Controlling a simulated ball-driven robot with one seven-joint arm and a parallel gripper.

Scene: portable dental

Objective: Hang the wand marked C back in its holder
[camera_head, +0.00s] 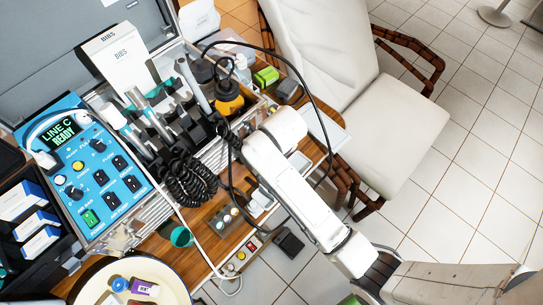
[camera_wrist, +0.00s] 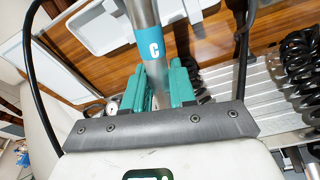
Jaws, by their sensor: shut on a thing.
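The wand marked C (camera_wrist: 145,18) is a silver metal rod with a blue band lettered C in the wrist view. My gripper (camera_wrist: 162,88) has teal fingers closed on the wand just below that band. In the head view my white arm hides the gripper and most or all of this wand. The black holder (camera_head: 178,130) stands beside the blue control panel in the head view, with several silver wands in it. It lies to the left of my arm's end. Which of its slots is empty cannot be told. The panel's screen (camera_head: 60,133) reads LINE C READY.
Black coiled hoses (camera_head: 190,183) hang in front of the holder, and a black hose loops around my arm. A white box (camera_head: 116,60), an orange-and-black bottle (camera_head: 229,100) and green blocks (camera_head: 266,76) stand behind. A teal cup (camera_head: 181,237) and cream tray (camera_head: 172,279) are in front.

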